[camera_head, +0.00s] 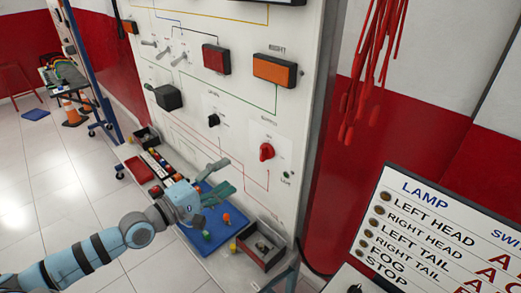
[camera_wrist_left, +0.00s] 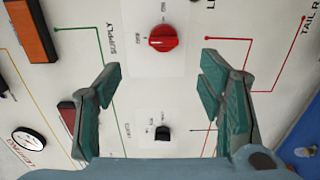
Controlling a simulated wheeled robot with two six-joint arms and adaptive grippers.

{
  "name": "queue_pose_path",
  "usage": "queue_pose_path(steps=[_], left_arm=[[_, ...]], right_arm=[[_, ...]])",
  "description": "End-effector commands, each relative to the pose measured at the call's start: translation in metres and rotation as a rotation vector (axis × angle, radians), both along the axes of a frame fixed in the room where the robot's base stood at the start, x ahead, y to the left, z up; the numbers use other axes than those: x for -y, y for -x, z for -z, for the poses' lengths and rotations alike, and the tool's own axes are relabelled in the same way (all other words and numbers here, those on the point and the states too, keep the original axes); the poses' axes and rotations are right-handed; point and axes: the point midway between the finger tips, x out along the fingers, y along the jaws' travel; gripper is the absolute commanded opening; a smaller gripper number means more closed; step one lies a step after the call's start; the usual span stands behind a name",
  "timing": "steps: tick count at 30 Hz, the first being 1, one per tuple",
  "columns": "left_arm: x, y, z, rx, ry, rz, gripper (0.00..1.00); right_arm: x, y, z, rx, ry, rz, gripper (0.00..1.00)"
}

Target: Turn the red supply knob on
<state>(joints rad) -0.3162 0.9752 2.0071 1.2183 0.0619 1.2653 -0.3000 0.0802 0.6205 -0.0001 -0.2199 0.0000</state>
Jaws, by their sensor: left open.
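The red supply knob (camera_head: 266,152) sits on the white upright panel, in its lower right part. It also shows in the left wrist view (camera_wrist_left: 163,38), near the top centre, with upside-down lettering around it. My left gripper (camera_head: 228,176) is in front of the panel, left of and a little below the knob. In the left wrist view its teal fingers (camera_wrist_left: 160,80) are spread wide with nothing between them. The knob lies beyond the fingertips, apart from them. My right gripper is not in view.
A black knob (camera_head: 213,120) is on the panel left of the red one. Red, orange and black boxes protrude above. A ledge below holds a blue mat (camera_head: 205,239) and an open bin (camera_head: 262,250). A lamp chart (camera_head: 440,225) stands at lower right.

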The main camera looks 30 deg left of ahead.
Motion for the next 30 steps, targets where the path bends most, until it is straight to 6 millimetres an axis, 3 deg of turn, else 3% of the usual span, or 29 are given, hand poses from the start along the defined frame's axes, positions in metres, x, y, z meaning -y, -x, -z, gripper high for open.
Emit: queue_pose_path(steps=[6, 10, 15, 26, 30], left_arm=[[0.017, -0.051, 0.006, 0.01, 0.006, -0.004, 0.62], [0.029, -0.087, 0.006, 0.005, 0.004, -0.006, 0.62], [0.039, -0.117, 0.005, 0.002, -0.002, -0.005, 0.62], [0.043, -0.127, 0.005, 0.0, -0.005, -0.003, 0.62], [0.043, -0.126, 0.005, 0.0, -0.005, -0.004, 0.42]], right_arm=[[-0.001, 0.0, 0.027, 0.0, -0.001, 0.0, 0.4], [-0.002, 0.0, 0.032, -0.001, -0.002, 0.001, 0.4], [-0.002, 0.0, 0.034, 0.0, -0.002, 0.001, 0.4], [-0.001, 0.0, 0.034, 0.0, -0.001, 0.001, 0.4], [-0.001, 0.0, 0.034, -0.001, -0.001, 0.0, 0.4]])
